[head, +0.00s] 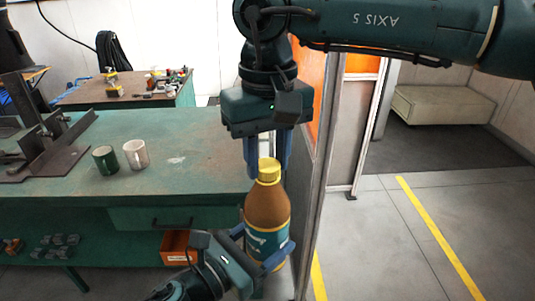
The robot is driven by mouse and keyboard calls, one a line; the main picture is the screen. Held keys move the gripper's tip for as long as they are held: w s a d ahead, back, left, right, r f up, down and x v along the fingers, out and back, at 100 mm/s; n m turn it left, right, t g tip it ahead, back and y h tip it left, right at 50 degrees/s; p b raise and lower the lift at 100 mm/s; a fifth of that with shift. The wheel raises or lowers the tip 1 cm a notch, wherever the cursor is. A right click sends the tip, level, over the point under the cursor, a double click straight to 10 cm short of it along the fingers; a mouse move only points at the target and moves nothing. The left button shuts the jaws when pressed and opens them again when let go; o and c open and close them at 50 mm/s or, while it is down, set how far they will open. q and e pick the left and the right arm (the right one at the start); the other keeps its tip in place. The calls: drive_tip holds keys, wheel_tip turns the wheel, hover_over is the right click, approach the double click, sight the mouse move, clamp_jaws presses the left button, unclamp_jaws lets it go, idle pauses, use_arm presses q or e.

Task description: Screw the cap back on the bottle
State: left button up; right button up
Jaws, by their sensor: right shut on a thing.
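A brown bottle (267,208) with a teal label stands upright in the air in front of the green table's right end. A yellow cap (269,171) sits at the top of its neck; I cannot tell how tightly it is seated. My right gripper (268,173) points down from above, shut on the cap with one blue finger on each side. My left gripper (262,250) comes from below left and is shut on the lower part of the bottle, fingers on both sides.
The green table (210,150) bears a dark green mug (105,160), a white mug (136,154) and a dark metal fixture (50,140) at left. An orange bin (178,247) is below. A partition post (325,130) stands close right of the bottle. Floor at right is clear.

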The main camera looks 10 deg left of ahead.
drive_tip(key=m, duration=0.6)
drive_tip(key=shift+c, duration=0.2)
drive_tip(key=m, duration=1.2)
drive_tip(key=shift+m, duration=0.4)
drive_tip(key=m, duration=0.4)
drive_tip(key=shift+m, duration=0.3)
drive_tip(key=m, duration=1.1)
drive_tip(key=shift+f, duration=0.1)
drive_tip(key=m, duration=0.6)
drive_tip(key=shift+m, duration=0.3)
drive_tip(key=m, duration=0.6)
drive_tip(key=o, duration=1.2)
drive_tip(key=shift+c, duration=0.2)
